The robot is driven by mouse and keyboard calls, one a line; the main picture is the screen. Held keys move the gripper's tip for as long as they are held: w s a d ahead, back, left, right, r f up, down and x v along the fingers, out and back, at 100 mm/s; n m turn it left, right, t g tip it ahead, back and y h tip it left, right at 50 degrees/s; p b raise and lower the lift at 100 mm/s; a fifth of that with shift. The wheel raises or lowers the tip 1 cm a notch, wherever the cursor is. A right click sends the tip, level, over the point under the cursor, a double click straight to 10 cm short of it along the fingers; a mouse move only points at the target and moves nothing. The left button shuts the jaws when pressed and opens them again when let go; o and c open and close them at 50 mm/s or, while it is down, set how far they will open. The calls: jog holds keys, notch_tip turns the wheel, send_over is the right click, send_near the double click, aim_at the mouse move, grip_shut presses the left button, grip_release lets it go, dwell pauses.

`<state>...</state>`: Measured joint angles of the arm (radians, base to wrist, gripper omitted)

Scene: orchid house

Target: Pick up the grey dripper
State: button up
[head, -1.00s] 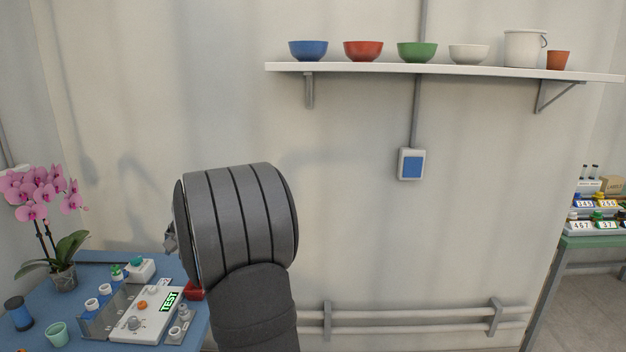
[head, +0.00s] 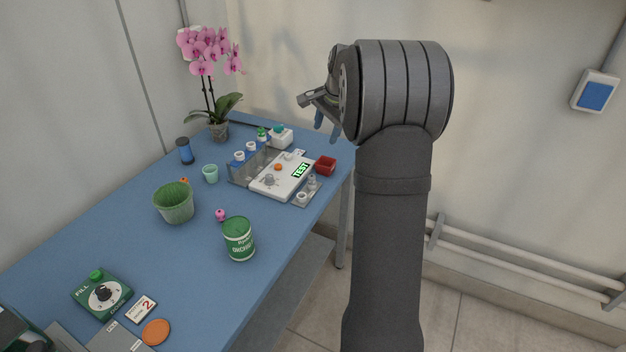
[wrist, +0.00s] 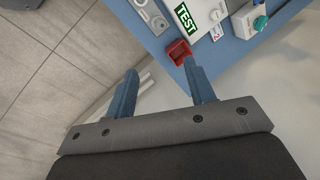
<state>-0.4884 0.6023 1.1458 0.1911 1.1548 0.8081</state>
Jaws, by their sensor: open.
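My gripper (wrist: 160,72) is open and empty. In the wrist view its two blue fingers point towards the bench edge, with a small red dish (wrist: 179,51) beyond them. In the head view my gripper (head: 325,118) is raised above the far right end of the blue bench, partly hidden by my wrist. I cannot clearly make out a grey dripper. A small grey piece (head: 312,182) stands on the grey strip right of the white TEST panel (head: 274,184); it is too small to identify.
The red dish (head: 326,166) sits right of the panel. A rack (head: 243,172) with small bottles and a white box (head: 282,137) stand behind it. An orchid (head: 210,60), a green pot (head: 174,204) and a green tin (head: 239,240) are further left. Open floor lies right of the bench.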

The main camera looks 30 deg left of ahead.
jog(key=w+a+f+m+g+h, duration=0.1)
jog(key=w+a+f+m+h, duration=0.1)
jog(key=a+m, duration=0.45)
jog(key=m+h, duration=0.1)
jog(key=m, duration=0.4)
send_over(312, 176)
jog(key=f, duration=1.3)
jog(key=shift+s+d, duration=0.15)
jog(key=shift+s, duration=0.2)
jog(key=shift+w+f, duration=0.15)
jog(key=shift+f, duration=1.2)
jog(key=shift+w+f, duration=0.15)
jog(key=shift+f, duration=1.2)
jog(key=c, duration=1.1)
